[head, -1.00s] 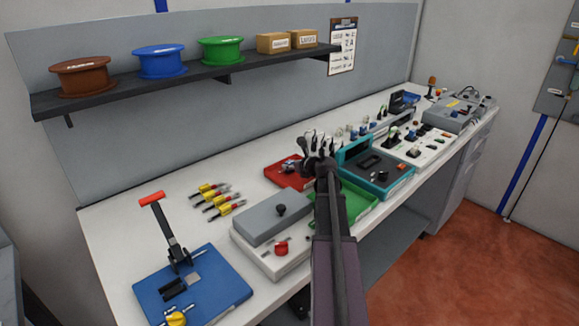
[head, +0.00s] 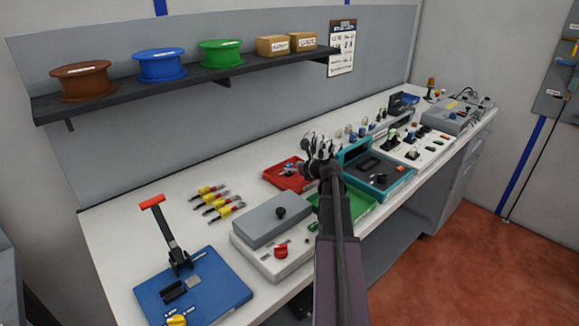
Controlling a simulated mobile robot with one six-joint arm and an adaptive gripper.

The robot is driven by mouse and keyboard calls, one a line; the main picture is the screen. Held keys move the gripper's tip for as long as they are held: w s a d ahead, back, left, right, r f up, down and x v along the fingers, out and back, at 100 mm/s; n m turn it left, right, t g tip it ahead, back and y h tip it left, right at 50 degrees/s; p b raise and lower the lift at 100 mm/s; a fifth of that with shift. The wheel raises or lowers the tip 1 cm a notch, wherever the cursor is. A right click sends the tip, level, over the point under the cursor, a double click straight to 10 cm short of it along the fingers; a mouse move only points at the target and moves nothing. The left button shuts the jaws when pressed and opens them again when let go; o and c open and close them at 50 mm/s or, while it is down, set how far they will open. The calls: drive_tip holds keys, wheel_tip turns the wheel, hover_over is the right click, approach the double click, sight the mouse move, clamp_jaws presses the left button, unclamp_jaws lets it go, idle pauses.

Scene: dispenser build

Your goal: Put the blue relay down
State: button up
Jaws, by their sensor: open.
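My gripper (head: 314,137) is open over the middle of the bench, in line with the gap between the red tray (head: 272,178) and the teal-framed device (head: 384,190). I see nothing held between its fingers, though they are small and dark here. Small parts (head: 289,167) with dark and bluish tones lie in the red tray, partly hidden by the gripper. Several small blue-topped parts (head: 349,132) stand in a row behind the teal device. I cannot tell which of these is the blue relay.
A green tray (head: 362,207) is partly behind my arm. A grey-lidded box (head: 272,222) and a blue press fixture (head: 222,285) stand at the front left. Yellow-handled tools (head: 212,198) lie behind them. A white board (head: 425,148) with switches is at right. The bench's back left is clear.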

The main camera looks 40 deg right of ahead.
drive_tip(key=p+v, duration=0.3)
drive_tip(key=v, duration=0.6)
drive_tip(key=shift+s+r, duration=0.2)
drive_tip(key=shift+s, duration=0.1)
